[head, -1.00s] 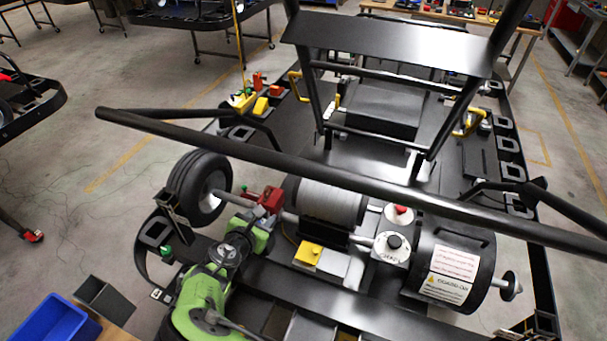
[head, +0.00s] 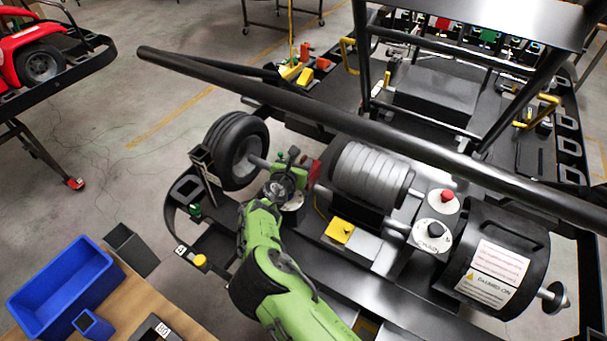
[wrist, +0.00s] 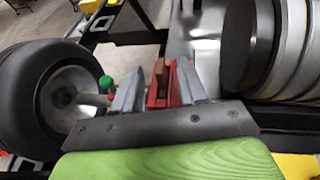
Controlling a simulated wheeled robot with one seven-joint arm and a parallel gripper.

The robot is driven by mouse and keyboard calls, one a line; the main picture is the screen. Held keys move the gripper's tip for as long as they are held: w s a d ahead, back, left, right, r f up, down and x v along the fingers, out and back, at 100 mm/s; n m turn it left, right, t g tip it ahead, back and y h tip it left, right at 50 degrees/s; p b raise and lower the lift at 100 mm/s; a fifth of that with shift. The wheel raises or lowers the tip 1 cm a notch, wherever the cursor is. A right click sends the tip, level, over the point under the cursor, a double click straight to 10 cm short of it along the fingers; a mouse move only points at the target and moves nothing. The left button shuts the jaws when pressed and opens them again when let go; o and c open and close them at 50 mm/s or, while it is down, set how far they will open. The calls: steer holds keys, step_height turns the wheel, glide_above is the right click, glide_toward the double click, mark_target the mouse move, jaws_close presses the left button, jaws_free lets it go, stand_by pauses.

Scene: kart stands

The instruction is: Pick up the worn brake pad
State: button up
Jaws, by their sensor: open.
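A red caliper-like part (head: 313,171) sits on the axle beside the black wheel (head: 239,150). In the wrist view the red part (wrist: 184,84) shows just ahead of my gripper, with a thin brown upright plate (wrist: 160,76) beside its slot, which looks like the worn brake pad. My gripper (wrist: 160,88) is open, its two grey fingers to either side of the brown plate and part of the red part. I cannot tell whether either finger touches. In the head view my gripper (head: 291,178) is at the red part and the pad is hidden.
A black roll bar (head: 330,115) crosses over the work area. The ribbed grey cylinder (head: 368,175) stands close on the right. A yellow block (head: 340,230) lies in front of it. A blue bin (head: 62,287) stands on the wooden bench at lower left.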

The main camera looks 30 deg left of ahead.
steer(key=shift+w+a+f+b, duration=0.1)
steer(key=shift+w+f+b, duration=0.35)
steer(key=shift+w+f, duration=0.45)
steer(key=shift+r, duration=0.4)
steer(key=shift+c, duration=0.5)
jaws_close()
steer(key=shift+r, duration=0.15)
